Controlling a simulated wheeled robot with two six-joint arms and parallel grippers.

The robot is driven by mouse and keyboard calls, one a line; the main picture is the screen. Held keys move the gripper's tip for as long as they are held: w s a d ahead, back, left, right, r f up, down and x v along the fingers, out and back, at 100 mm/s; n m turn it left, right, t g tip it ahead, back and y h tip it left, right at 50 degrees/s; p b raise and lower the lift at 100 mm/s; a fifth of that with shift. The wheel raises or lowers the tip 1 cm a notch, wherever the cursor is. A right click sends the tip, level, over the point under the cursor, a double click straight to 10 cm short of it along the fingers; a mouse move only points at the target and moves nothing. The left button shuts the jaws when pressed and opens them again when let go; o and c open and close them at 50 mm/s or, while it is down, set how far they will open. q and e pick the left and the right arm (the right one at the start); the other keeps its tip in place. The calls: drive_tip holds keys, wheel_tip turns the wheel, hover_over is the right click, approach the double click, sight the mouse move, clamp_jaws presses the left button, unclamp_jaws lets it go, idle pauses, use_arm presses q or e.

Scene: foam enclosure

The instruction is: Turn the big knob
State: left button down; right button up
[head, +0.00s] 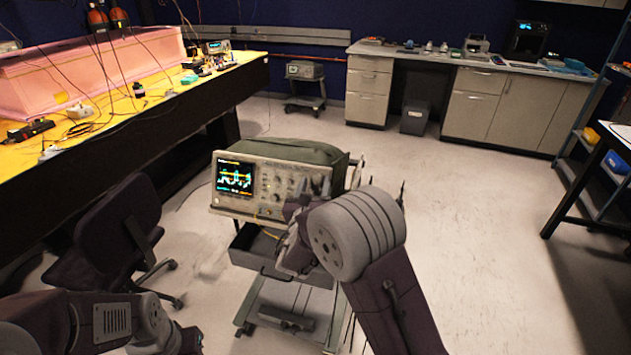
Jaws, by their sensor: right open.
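An oscilloscope (222,204) with a lit screen (235,178) stands on a cart in the middle of the head view. Its front panel carries several small knobs (277,197) right of the screen. I cannot tell for certain which is the big knob; part of the panel's right side is hidden behind my right gripper and wrist. My right gripper (318,184) is open, with its fingers close in front of the panel's right part. I cannot tell whether they touch it. My left arm shows at the lower left, but its gripper is not in view.
The cart (262,290) has a dark tray (250,252) under the oscilloscope. A dark chair (108,225) stands left of it, beside a long yellow-topped bench (150,105). Cabinets (490,103) line the back. The floor (480,220) to the right is clear.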

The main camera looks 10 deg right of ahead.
drive_tip(key=shift+w+d, duration=0.25)
drive_tip(key=shift+w, duration=0.2)
clamp_jaws()
drive_tip(key=shift+a+f+m+h+b, duration=0.15)
drive_tip(key=shift+m+h+b, duration=0.15)
drive_tip(key=shift+m+b, duration=0.3)
drive_tip(key=m+h+b, duration=0.1)
drive_tip(key=m+b, duration=0.2)
drive_tip(key=shift+f+m+g+b, duration=0.1)
drive_tip(key=shift+m+g+b, duration=0.2)
drive_tip(key=shift+g+b, duration=0.1)
drive_tip(key=m+g+h+b, duration=0.1)
drive_tip(key=m, duration=0.1)
drive_tip(key=shift+m+h+b, duration=0.3)
drive_tip(key=shift+m+h, duration=0.1)
drive_tip(key=shift+r+m+g+h+b, duration=0.2)
drive_tip(key=shift+m+g+h+b, duration=0.3)
drive_tip(key=shift+m, duration=0.8)
